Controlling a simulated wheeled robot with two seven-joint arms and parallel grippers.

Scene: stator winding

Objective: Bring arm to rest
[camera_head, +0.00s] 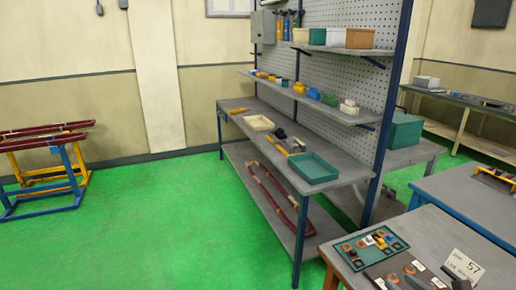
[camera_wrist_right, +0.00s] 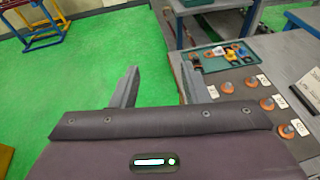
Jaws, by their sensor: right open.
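My right gripper (camera_wrist_right: 158,90) shows in the right wrist view. Its two grey fingers are spread wide apart with nothing between them. Green floor shows between and beyond the fingertips. The near workbench lies to the right of the gripper, close to the right finger. In the head view I cannot clearly make out this gripper; a small dark shape sits at the lower right edge. My left gripper is in neither view.
A shelved pegboard bench (camera_head: 340,178) stands behind. Blue and yellow trestles (camera_head: 75,180) stand left. Green floor (camera_head: 150,230) between is clear.

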